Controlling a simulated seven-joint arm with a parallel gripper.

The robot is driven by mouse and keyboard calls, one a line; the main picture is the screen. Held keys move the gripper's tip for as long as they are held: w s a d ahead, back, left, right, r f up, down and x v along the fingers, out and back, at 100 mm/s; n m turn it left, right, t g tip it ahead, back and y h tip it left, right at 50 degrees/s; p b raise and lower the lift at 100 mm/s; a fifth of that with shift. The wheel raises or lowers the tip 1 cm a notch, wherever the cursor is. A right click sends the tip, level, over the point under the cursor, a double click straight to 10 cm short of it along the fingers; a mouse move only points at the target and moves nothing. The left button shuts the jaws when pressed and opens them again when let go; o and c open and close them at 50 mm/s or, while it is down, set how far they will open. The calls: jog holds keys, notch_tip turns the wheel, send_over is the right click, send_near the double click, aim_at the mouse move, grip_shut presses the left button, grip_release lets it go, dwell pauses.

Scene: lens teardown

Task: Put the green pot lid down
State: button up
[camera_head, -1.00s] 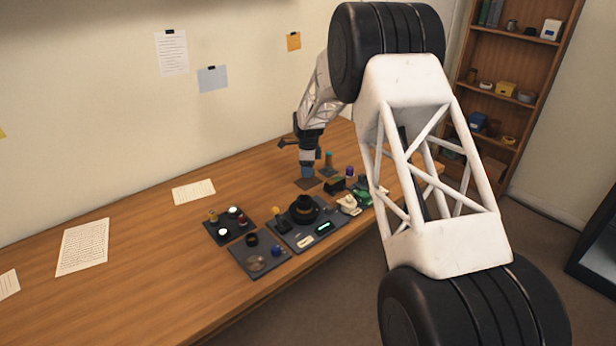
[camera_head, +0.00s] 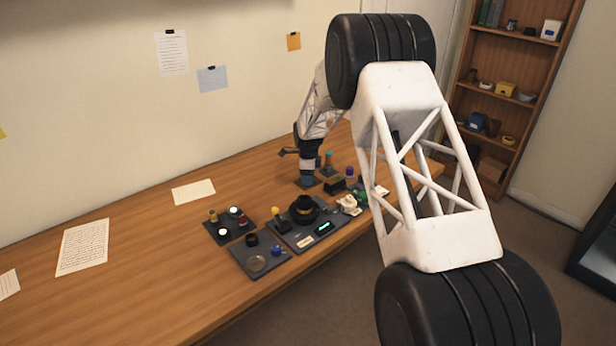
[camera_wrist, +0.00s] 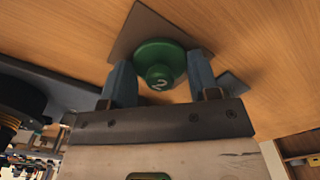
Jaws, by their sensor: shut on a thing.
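The green pot lid (camera_wrist: 158,60), a round disc with a numbered knob, sits between the two blue-grey fingers of my gripper (camera_wrist: 161,80) in the wrist view. My gripper is shut on the lid. Behind the lid lies a square dark mat (camera_wrist: 130,32) on the wooden table. Whether the lid touches the mat is not clear. In the head view my gripper (camera_head: 307,182) points down, low over the mat near the back of the table, and the lid is hidden there.
Dark trays with small parts (camera_head: 270,238) lie toward the front. The table's left side is mostly clear, with paper sheets (camera_head: 82,247).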

jog(key=shift+f, duration=0.15)
jog(key=o, duration=0.9)
notch_tip(320, 180, up, 12)
dwell(0.4)
jog(key=shift+r, duration=0.25)
dwell(0.5)
